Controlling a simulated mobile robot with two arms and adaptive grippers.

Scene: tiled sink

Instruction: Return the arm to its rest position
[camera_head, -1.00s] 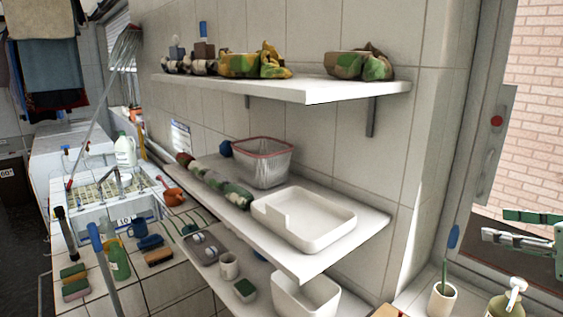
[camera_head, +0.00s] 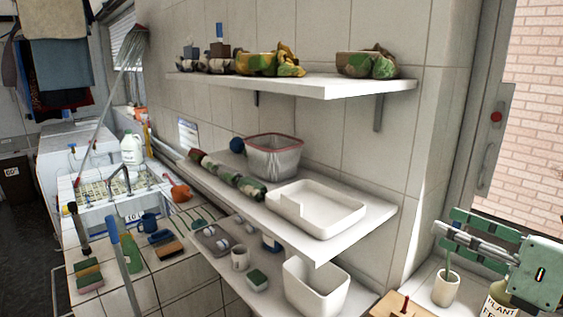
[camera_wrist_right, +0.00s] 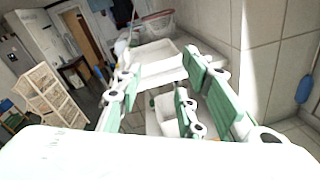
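My right gripper (camera_head: 446,228) is at the right edge of the head view, in front of the window side and above the sill with the white cup. Its green-padded fingers stand apart with nothing between them. The right wrist view also shows the right gripper (camera_wrist_right: 163,78) with its fingers spread and empty, facing the shelves. My left gripper is not in view in either picture.
A white bin (camera_head: 316,288) stands below. A white cup (camera_head: 446,289) and a plant-feed bottle (camera_head: 497,303) stand close under my right gripper. The sink counter (camera_head: 172,280) is at left.

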